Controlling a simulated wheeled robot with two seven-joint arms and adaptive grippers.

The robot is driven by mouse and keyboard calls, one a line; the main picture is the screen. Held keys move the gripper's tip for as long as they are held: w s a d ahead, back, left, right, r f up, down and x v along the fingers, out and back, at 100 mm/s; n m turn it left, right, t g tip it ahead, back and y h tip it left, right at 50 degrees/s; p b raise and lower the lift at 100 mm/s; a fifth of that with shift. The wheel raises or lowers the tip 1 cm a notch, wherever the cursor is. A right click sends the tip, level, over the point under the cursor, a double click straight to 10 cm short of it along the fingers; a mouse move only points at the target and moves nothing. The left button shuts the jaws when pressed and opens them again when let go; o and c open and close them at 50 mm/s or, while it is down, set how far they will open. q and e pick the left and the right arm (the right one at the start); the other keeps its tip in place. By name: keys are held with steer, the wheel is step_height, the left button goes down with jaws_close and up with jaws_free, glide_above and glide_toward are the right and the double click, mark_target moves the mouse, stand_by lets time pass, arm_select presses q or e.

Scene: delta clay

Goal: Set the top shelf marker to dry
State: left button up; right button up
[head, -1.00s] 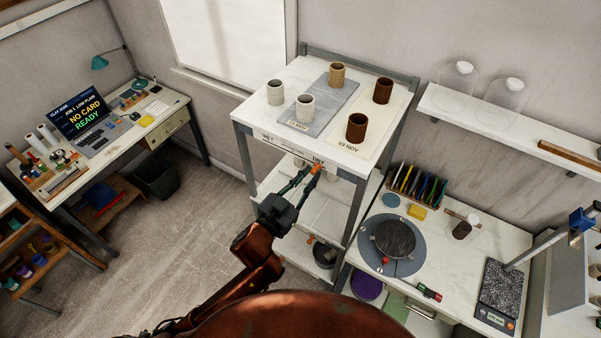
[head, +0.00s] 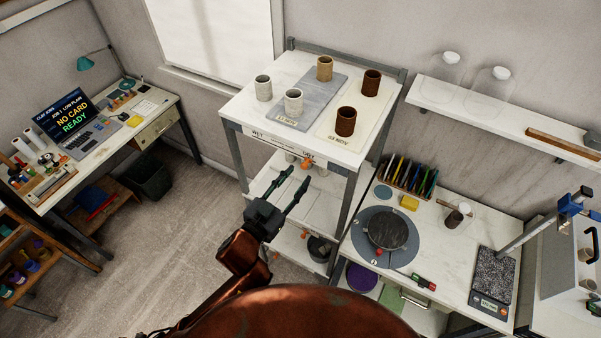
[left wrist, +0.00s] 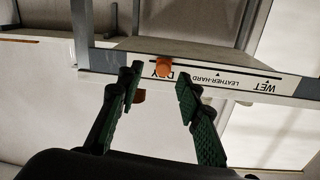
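The top shelf marker (head: 307,162) is a small orange slider on the label strip of the cart's top shelf (head: 240,103). In the left wrist view, the strip is upside down, and the marker (left wrist: 163,66) stands at the DRY end, covering part of that word. LEATHER-HARD and WET are uncovered to its right. My left gripper (head: 299,176) is open and empty, just in front of and apart from the strip. In the left wrist view its fingers (left wrist: 158,82) are spread below the marker. My right gripper is not in view.
White cups (head: 293,102) and brown cups (head: 346,121) stand on the top shelf. Another orange marker (head: 304,235) is on a lower shelf edge. A table with a wheel (head: 388,228) and a scale (head: 492,272) is at right. Open floor (head: 190,240) lies left.

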arm_select(q)
steer(key=v, duration=0.9)
steer(key=shift+f, duration=0.1)
